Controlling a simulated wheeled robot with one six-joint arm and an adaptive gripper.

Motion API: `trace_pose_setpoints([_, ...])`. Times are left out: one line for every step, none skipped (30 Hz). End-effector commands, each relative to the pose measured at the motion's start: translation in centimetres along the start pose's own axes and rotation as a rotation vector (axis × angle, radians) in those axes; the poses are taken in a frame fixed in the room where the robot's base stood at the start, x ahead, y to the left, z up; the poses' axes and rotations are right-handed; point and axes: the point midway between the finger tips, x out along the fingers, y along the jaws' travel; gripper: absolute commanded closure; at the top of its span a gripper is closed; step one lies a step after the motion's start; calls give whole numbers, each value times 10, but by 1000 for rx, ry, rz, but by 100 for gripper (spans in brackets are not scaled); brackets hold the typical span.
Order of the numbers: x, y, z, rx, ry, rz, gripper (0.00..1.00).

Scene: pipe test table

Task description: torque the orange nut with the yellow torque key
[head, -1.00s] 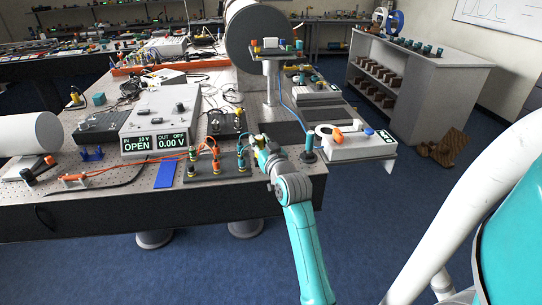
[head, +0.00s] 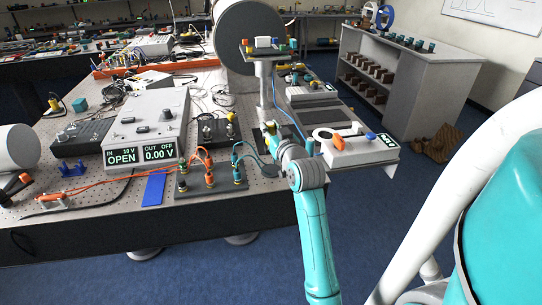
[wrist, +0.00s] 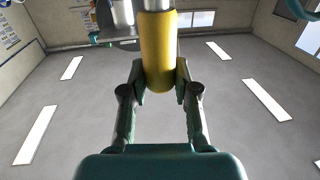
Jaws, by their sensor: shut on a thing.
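My gripper (wrist: 160,85) is shut on the yellow torque key (wrist: 159,50). In the wrist view its yellow handle sits between both fingers, and a metal shaft extends past the handle to the top edge. In the head view my gripper (head: 270,130) is over the table's right part, near the post of a small raised platform (head: 262,53); the key is mostly hidden there. An orange round part (head: 338,142) sits on a white box at the right. Small orange parts also stand on the dark plate (head: 225,188). I cannot tell which is the orange nut.
A grey meter box (head: 150,125) reads OPEN and 0.00 V, with orange leads and a blue pad (head: 154,189) in front. A big grey cylinder (head: 240,38) stands behind the platform. The white box (head: 355,150) and a shelf unit (head: 400,80) are at the right.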

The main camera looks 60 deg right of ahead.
Motion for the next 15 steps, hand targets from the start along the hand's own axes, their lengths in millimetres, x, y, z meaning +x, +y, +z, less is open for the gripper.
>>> trace_pose_setpoints([0, 0, 9, 1, -2, 0, 100])
trace_pose_setpoints([0, 0, 13, 1, -2, 0, 100])
trace_pose_setpoints([0, 0, 16, 1, 0, 0, 100])
trace_pose_setpoints([0, 0, 18, 1, 0, 0, 100])
trace_pose_setpoints([0, 0, 20, 1, 0, 0, 100])
trace_pose_setpoints([0, 0, 22, 0, 1, 0, 100])
trace_pose_setpoints([0, 0, 25, 0, 1, 0, 100])
trace_pose_setpoints([0, 0, 28, 0, 0, 0, 100])
trace_pose_setpoints([0, 0, 34, 0, -2, 0, 100])
trace_pose_setpoints([0, 0, 39, 0, -2, 0, 100])
trace_pose_setpoints([0, 0, 44, 1, -2, 0, 100])
trace_pose_setpoints([0, 0, 50, 2, -2, 0, 100])
trace_pose_setpoints([0, 0, 54, 2, -1, 0, 100])
trace_pose_setpoints([0, 0, 58, 2, -2, 0, 100])
trace_pose_setpoints([0, 0, 62, 1, 0, 0, 100])
